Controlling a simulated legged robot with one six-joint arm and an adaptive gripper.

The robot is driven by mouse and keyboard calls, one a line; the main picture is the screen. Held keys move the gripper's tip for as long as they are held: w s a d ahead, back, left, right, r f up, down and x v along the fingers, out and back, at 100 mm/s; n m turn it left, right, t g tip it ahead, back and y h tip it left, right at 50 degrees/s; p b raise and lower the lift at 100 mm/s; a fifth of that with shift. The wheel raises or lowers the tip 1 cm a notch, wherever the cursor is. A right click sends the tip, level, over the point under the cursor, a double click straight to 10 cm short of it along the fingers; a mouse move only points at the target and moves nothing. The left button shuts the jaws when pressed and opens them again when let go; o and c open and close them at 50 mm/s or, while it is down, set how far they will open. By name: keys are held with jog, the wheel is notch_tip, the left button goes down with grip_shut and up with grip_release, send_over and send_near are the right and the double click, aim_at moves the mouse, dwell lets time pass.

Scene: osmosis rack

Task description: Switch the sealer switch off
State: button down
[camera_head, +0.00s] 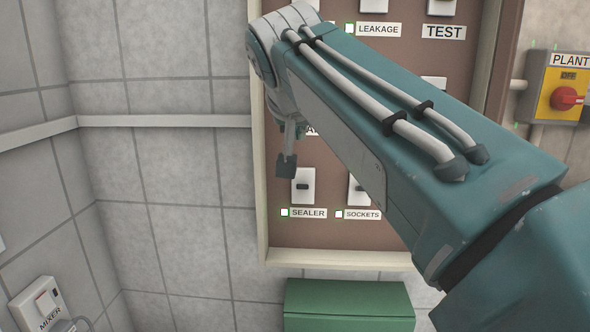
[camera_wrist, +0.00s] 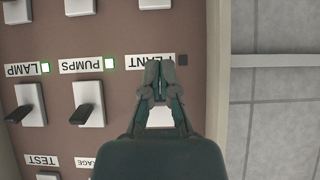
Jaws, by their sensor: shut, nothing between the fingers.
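The sealer switch (camera_head: 303,187) is a white plate with a small dark lever, low at the left side of the brown panel in the head view. Its SEALER label (camera_head: 309,213) is below it, with a bright, green-edged indicator (camera_head: 285,212) beside the label. My gripper (camera_head: 286,168) is shut and empty, just up and left of the switch in the picture; I cannot tell whether it touches. In the upside-down wrist view my gripper (camera_wrist: 167,62) overlaps the PLANT label. A white plate (camera_wrist: 155,4) at the top edge there is probably the sealer switch, its lever out of view.
The sockets switch (camera_head: 356,190) is right of the sealer switch, partly behind my arm. The wrist view shows the pumps switch (camera_wrist: 90,102) and lamp switch (camera_wrist: 30,104). The panel has a raised pale frame (camera_head: 262,220). A green box (camera_head: 349,300) is below it.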

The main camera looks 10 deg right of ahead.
send_over(302, 180)
jog(key=s, duration=0.2)
jog(key=f, duration=0.6)
jog(key=shift+w+a+f, duration=0.1)
jog(key=shift+a, duration=0.1)
jog(key=f, duration=0.1)
jog(key=s+f, duration=0.1)
jog(key=shift+a+f, duration=0.3)
jog(key=shift+s+f, duration=0.2)
jog(key=shift+f, duration=0.35)
jog(key=shift+w+f, duration=0.1)
